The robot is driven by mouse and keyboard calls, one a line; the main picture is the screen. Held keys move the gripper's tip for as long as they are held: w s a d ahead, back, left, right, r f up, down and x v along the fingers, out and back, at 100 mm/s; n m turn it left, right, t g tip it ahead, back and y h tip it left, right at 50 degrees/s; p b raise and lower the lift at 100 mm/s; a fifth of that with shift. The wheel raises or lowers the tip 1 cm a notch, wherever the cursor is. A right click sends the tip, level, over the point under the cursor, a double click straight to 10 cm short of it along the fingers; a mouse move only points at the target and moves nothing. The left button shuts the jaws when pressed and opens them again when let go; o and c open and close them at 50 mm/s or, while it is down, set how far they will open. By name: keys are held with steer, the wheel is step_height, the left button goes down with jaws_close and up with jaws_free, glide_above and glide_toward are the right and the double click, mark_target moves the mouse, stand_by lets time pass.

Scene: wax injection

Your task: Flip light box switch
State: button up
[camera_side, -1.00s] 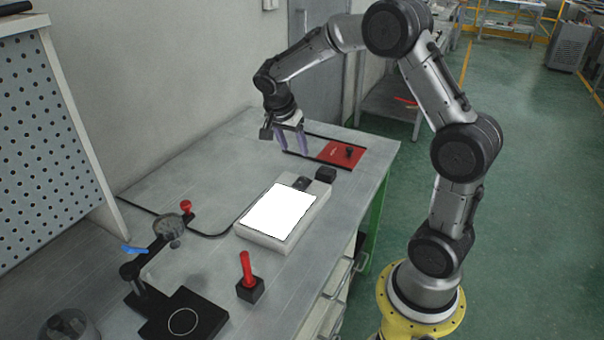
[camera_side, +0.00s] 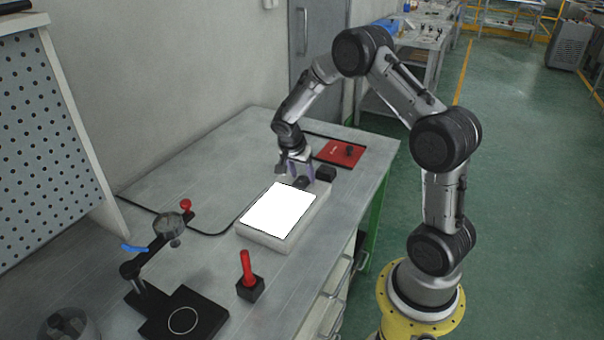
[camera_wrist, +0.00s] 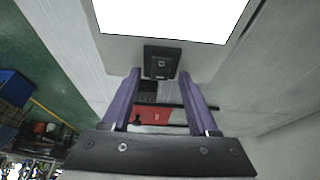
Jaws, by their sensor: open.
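The light box (camera_side: 277,212) lies on the bench with its white panel brightly lit. Its black switch (camera_side: 302,182) sits at the far end of the box, and it shows in the wrist view (camera_wrist: 161,62) just beyond the fingertips. My gripper (camera_side: 298,175) is above the far end of the light box, close to the switch. In the wrist view its two purple fingers (camera_wrist: 160,86) are apart with nothing held between them. I cannot tell from the frames whether a finger touches the switch.
A small black block (camera_side: 326,173) stands beside the box's far end. A red plate (camera_side: 341,153) lies behind it. A red-handled tool (camera_side: 248,272) in a black block and a magnifier stand (camera_side: 172,225) are nearer. The bench left of the box is largely clear.

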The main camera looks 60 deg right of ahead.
jaws_close()
stand_by(0.3)
steer(key=shift+a+f+h, duration=0.1)
steer(key=shift+a+h, duration=0.1)
steer(key=shift+h, duration=0.5)
steer(key=shift+a+h, duration=0.2)
steer(key=shift+h, duration=0.5)
jaws_free()
